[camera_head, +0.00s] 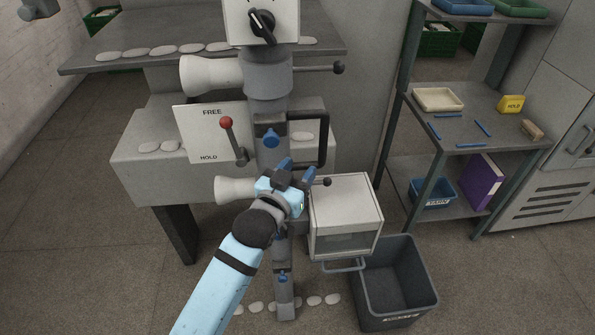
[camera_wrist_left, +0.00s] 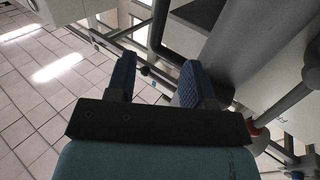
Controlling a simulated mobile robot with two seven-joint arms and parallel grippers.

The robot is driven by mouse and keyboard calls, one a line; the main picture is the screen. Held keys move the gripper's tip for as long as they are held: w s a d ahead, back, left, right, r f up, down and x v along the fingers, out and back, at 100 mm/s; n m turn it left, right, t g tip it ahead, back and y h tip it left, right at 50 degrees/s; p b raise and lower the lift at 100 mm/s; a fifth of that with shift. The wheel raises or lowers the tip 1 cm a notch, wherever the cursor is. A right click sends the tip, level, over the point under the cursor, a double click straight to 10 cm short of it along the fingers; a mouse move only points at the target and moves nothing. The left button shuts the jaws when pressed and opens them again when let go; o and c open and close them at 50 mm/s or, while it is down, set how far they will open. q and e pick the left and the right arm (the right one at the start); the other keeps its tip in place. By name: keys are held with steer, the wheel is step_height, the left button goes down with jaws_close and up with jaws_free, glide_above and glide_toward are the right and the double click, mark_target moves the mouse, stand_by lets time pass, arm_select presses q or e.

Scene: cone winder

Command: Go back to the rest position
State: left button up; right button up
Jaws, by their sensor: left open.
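My left gripper (camera_head: 297,170) is in front of the cone winder's grey column (camera_head: 266,75) in the head view, with its arm coming up from the bottom left. In the left wrist view its two blue fingers (camera_wrist_left: 158,82) are apart with nothing between them. The lever with a red knob (camera_head: 226,123) beside the FREE/HOLD plate (camera_head: 197,118) stands above and left of the gripper, with the knob tilted up toward FREE. A black handle (camera_head: 322,140) is just above the gripper. My right gripper does not show.
A white box (camera_head: 345,208) is right of the gripper. A dark bin (camera_head: 407,315) stands on the floor below it. A shelf unit (camera_head: 470,137) with trays and a purple binder (camera_head: 482,180) stands at right. Open floor (camera_head: 80,200) lies at left.

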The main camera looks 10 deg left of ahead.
arm_select(q)
steer(key=s+a+f+g+p, duration=0.1)
steer(key=s+a+f+g, duration=0.1)
steer(key=s+f, duration=0.5)
steer(key=s+a+f+g+y+p, duration=0.1)
steer(key=s+a+f+g, duration=0.1)
steer(key=s+a+f, duration=0.3)
steer(key=s+a+f+g+y+p, duration=0.1)
steer(key=s+a+f+g+p, duration=0.1)
steer(key=s+f, duration=0.8)
steer(key=shift+s+a+f+n, duration=0.2)
steer(key=shift+s+a+n, duration=0.1)
steer(key=shift+s+a, duration=0.8)
